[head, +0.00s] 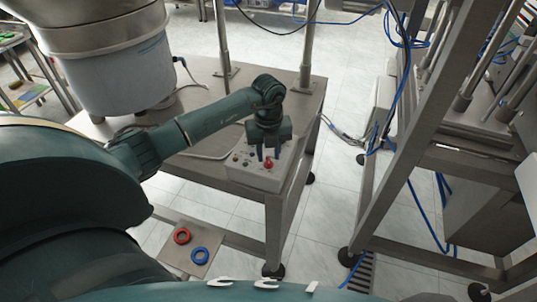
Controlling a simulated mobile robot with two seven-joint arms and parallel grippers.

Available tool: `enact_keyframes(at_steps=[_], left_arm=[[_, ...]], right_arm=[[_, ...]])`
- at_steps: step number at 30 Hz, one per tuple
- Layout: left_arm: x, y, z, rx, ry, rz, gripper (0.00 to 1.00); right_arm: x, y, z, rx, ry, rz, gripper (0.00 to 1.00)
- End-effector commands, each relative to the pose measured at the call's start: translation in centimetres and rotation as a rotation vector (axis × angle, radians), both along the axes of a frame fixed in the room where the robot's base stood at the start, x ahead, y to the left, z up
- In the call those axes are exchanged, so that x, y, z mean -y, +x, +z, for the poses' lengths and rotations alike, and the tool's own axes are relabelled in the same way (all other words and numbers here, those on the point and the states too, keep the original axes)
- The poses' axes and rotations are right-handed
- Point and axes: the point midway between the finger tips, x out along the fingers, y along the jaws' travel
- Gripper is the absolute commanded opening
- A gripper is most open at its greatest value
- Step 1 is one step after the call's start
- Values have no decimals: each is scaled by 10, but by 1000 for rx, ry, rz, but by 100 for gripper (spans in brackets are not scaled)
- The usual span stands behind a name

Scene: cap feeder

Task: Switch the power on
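A light grey control box (246,172) sits on the near right corner of the metal table. On its top are a red switch (268,164) and several small dark and red knobs to the left. My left arm reaches in from the left, and my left gripper (268,153) points down just above the box. Its two dark fingers look apart, with the red switch just below and between them. I cannot tell whether they touch the switch. The switch's position, on or off, is too small to read. My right gripper is not in view.
A large cylindrical feeder bowl (120,75) stands on the table's left. Metal posts (306,55) rise at the back. A steel frame with blue cables (405,115) stands at right. A low plate (178,250) holds a red ring (182,236) and a blue ring (200,256).

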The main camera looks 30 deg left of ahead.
Motion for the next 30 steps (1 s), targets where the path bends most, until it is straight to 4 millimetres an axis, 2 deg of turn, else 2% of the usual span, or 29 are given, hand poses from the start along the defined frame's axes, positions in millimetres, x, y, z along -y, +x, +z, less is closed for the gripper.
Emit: enact_keyframes(at_steps=[6,14,25,30], left_arm=[[0,0,-15,0,0,0,31],[0,0,-15,1,-1,0,31],[0,0,-15,0,0,0,1],[0,0,-15,0,0,0,0]], right_arm=[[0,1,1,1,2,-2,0],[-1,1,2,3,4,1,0],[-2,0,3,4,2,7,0],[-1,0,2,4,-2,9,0]])
